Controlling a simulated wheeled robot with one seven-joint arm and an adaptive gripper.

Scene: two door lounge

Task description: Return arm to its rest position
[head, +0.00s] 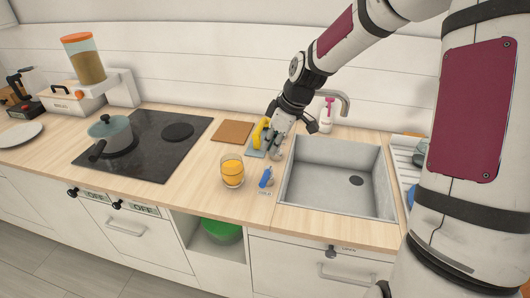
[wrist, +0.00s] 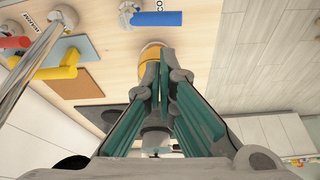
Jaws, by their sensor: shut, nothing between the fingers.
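My arm reaches in from the right in the head view. My gripper (head: 275,148) is over the counter, left of the sink (head: 338,178). In the wrist view my gripper (wrist: 163,65) has its teal fingers together, with nothing held between them. A glass of orange drink (head: 232,171) stands left of my gripper in the head view. In the wrist view the glass (wrist: 150,53) shows partly behind the fingertips.
A blue-handled knob (head: 265,178) stands near the sink's left edge. A yellow object (head: 260,133) is close behind my gripper. A brown board (head: 232,131) lies on the counter. A lidded pot (head: 111,134) sits on the black hob (head: 165,155). A red-handled knob (wrist: 14,42) shows in the wrist view.

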